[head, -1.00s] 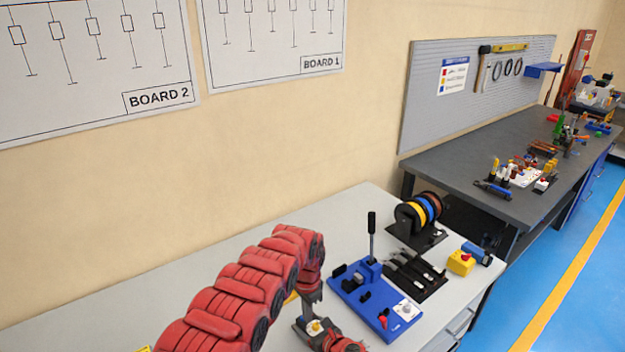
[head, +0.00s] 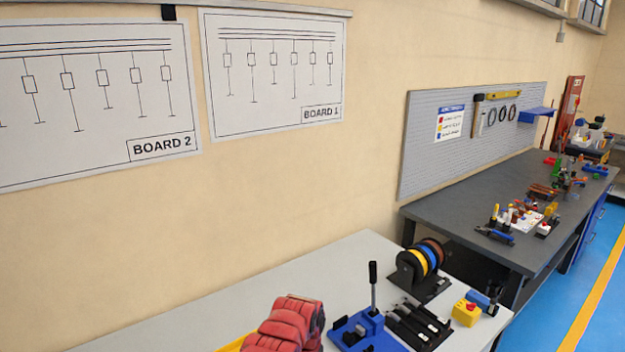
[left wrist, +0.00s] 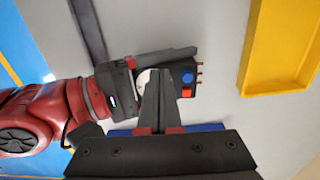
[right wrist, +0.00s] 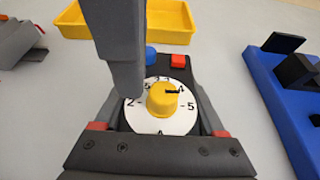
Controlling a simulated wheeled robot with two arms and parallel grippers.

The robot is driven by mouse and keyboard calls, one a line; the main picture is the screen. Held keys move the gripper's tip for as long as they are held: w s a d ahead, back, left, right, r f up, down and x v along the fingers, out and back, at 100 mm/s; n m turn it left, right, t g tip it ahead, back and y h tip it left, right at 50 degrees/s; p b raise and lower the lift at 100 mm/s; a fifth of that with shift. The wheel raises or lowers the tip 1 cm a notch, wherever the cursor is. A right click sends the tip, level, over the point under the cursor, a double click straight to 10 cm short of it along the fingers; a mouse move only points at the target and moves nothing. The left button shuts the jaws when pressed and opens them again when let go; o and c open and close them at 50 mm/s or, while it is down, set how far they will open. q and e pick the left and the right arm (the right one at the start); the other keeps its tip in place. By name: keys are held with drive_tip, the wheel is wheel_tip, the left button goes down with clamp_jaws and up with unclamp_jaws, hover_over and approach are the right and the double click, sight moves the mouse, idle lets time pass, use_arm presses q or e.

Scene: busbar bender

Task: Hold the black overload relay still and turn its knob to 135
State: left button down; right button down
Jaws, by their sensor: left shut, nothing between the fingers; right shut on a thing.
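The black overload relay (right wrist: 168,63) shows in the right wrist view with a blue and a red button, a white numbered dial and a yellow knob (right wrist: 161,99). The knob's black mark points right, near the 4. My right gripper (right wrist: 160,82) is shut on the relay, one finger along each side. My left gripper (left wrist: 156,76) is shut and empty. Its fingertips are over the dial, just left of the knob in the right wrist view (right wrist: 128,92); whether they touch the knob I cannot tell. In the left wrist view the fingers partly hide the relay (left wrist: 182,82). The head view shows neither gripper.
A yellow tray (left wrist: 255,85) lies beyond the relay. A blue bending device (head: 350,330) with an upright lever stands on the light table, right of the relay in the right wrist view. A wire spool rack (head: 420,280) and a yellow button box (head: 466,313) stand further right.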

use_arm(q)
drive_tip(key=shift+s+d, duration=0.1)
drive_tip(key=shift+s, duration=0.25)
drive_tip(key=shift+s+d, duration=0.4)
idle(0.6)
drive_tip(key=shift+s, duration=0.1)
drive_tip(key=shift+s+a+r, duration=0.1)
drive_tip(key=shift+s+a, duration=0.1)
drive_tip(key=shift+s, duration=0.05)
wheel_tip(320, 180, up, 6)
drive_tip(key=shift+f, duration=0.1)
idle(0.4)
drive_tip(key=shift+w, duration=0.1)
